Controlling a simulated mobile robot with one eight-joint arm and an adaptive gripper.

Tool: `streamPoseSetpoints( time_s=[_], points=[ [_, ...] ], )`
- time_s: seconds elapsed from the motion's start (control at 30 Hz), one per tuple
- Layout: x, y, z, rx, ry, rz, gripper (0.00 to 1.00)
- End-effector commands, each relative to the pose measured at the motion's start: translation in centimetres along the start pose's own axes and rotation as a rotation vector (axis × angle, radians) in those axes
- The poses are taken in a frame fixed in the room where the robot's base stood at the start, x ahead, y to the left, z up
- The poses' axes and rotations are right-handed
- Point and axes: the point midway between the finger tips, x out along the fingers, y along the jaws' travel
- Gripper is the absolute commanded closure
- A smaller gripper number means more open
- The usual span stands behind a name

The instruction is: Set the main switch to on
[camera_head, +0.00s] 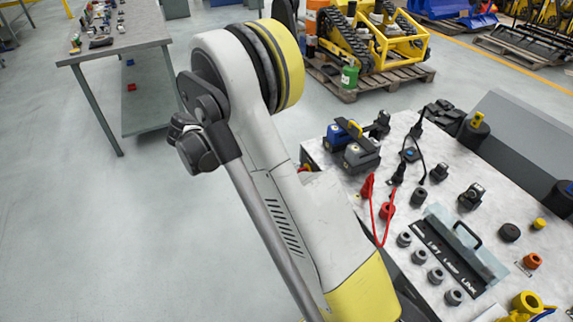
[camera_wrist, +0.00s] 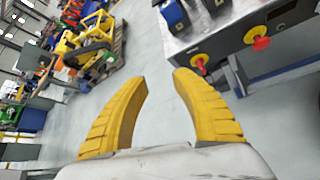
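My gripper (camera_wrist: 161,80) is open and empty in the wrist view, its two yellow fingers spread above the grey floor. Two red knobs on yellow backings sit on the dark front of the bench, up and right of the right finger: a left knob (camera_wrist: 199,65) and a right knob (camera_wrist: 260,43). Both stand apart from the fingers. I cannot tell which is the main switch or read its setting. In the head view my white and yellow arm reaches toward the bench, and my gripper is out of sight.
The bench top (camera_head: 404,107) holds blue and grey packs (camera_head: 352,150), a red cable (camera_head: 374,222), a labelled panel with a clear handled cover (camera_head: 466,240), and several loose knobs. A yellow tracked carrier (camera_head: 385,45) stands on a pallet behind. Floor at left (camera_head: 80,220) is clear.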

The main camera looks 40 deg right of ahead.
Motion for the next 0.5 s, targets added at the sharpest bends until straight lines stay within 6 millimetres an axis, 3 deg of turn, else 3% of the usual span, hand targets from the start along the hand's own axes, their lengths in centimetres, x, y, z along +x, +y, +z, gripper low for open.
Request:
streamPoseSetpoints(
  time_s=[0.03,0.2,0.33,0.5],
  points=[
    [1.9,-0.4,-2.0,-0.052,-0.059,-0.001,0.68],
    [6.6,-3.0,-6.5,-0.232,-0.273,-0.027,0.68],
    [9.4,-6.2,-9.3,-0.341,-0.416,-0.067,0.68],
    [11.3,-9.9,-11.4,-0.426,-0.536,-0.115,0.68]
  ],
)
